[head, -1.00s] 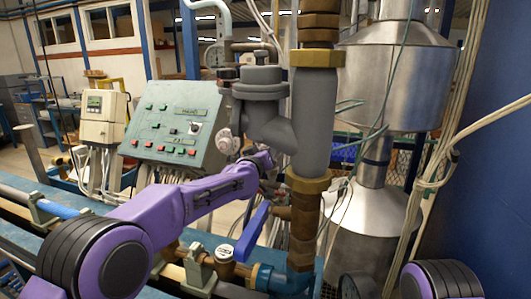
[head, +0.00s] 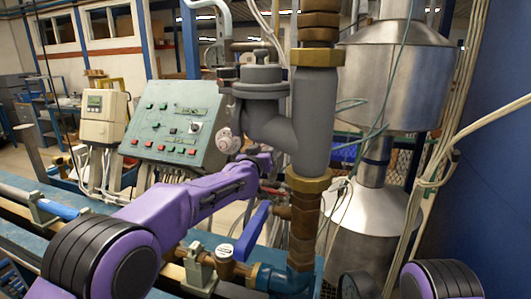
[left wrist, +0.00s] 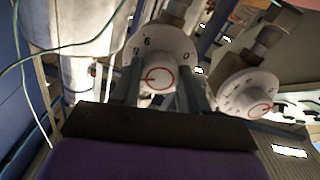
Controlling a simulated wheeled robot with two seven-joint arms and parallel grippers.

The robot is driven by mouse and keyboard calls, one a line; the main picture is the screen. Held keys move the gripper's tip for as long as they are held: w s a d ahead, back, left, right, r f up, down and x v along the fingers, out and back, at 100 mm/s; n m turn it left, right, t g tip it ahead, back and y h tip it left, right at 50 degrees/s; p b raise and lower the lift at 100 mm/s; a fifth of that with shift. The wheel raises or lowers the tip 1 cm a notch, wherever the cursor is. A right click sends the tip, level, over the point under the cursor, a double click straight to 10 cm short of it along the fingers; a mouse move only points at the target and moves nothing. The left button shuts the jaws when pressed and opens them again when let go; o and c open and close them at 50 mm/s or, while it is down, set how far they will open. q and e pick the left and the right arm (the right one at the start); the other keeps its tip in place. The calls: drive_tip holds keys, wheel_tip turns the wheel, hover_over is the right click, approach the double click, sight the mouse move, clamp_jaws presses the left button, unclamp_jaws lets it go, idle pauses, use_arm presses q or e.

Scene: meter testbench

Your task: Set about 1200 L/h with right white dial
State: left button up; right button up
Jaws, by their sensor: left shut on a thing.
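In the left wrist view, a white round dial (left wrist: 160,55) with dark digits and a red ring mark sits between the two fingers of my left gripper (left wrist: 160,78). The gripper is shut on this dial, the right one of the pair; this view looks turned over relative to the head view. The other white dial (left wrist: 248,92) is beside it, apart from the fingers. In the head view the left white dial (head: 227,141) shows by the grey valve body, while the held dial is hidden behind my arm and the pipework. The set value is not readable. My right gripper is not in view.
A grey vertical pipe (head: 315,115) with brass joints stands close to my left wrist. A blue lever (head: 252,232) sits below it. A control panel (head: 172,125) with buttons is at the left. A steel tank (head: 395,80) and hanging cables are at the right.

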use_arm(q)
drive_tip(key=o, duration=1)
drive_tip(key=shift+d+f, duration=0.1)
drive_tip(key=shift+f, duration=0.3)
drive_tip(key=shift+o, duration=0.3)
drive_tip(key=shift+s+r, duration=0.1)
drive_tip(key=shift+r, duration=0.15)
drive_tip(key=b+v, duration=0.5)
drive_tip(key=v, duration=0.5)
drive_tip(key=shift+s, duration=0.3)
drive_tip(key=shift+w, duration=0.1)
